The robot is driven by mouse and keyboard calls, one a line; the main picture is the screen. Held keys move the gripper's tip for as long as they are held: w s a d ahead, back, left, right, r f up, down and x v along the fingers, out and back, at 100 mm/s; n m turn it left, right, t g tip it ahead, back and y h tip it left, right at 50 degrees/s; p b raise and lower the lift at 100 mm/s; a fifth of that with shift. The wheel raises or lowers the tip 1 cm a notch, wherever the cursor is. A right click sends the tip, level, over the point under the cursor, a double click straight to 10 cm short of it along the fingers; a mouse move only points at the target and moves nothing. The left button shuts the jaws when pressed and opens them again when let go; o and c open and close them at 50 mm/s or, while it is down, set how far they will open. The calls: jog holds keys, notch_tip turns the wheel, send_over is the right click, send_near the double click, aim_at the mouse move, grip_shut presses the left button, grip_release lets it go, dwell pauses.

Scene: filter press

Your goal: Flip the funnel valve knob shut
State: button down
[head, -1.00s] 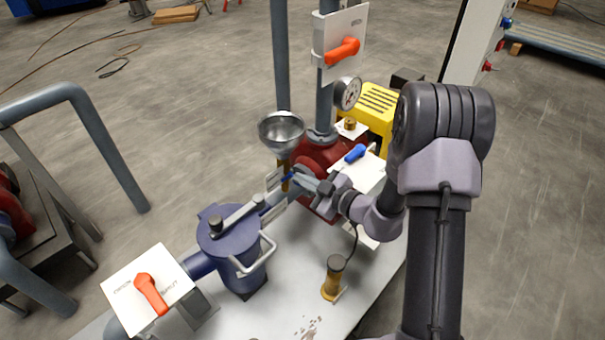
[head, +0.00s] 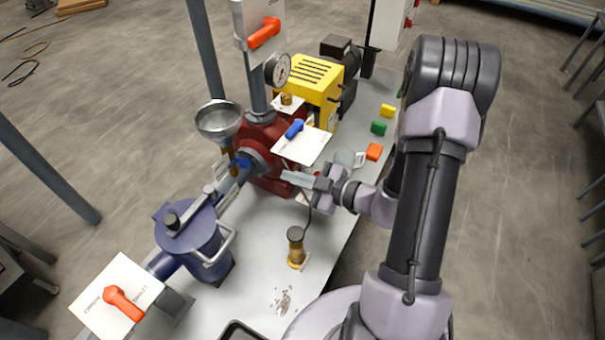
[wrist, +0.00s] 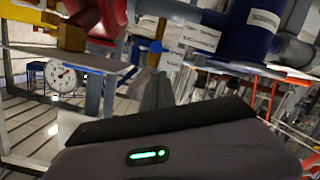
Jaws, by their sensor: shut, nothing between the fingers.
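The metal funnel (head: 219,120) stands on a brass pipe beside the red pump body. A small blue knob (head: 239,163) is low by that pipe, left of my gripper; its exact setting is too small to tell. My gripper (head: 290,177) is shut and empty. It is right of the funnel and small blue knob, apart from them, in front of the red body (head: 268,140).
Another blue knob (head: 294,129) sits on a white plate. Orange handles (head: 265,33) and (head: 122,303) are on white plates. A blue strainer (head: 195,240) and brass cylinder (head: 296,248) stand nearby. A gauge (wrist: 62,78) shows in the wrist view. Bench space right of the strainer is partly clear.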

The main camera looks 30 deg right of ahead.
jog(key=v, duration=0.3)
jog(key=shift+s+p, duration=0.1)
jog(key=shift+p, duration=0.2)
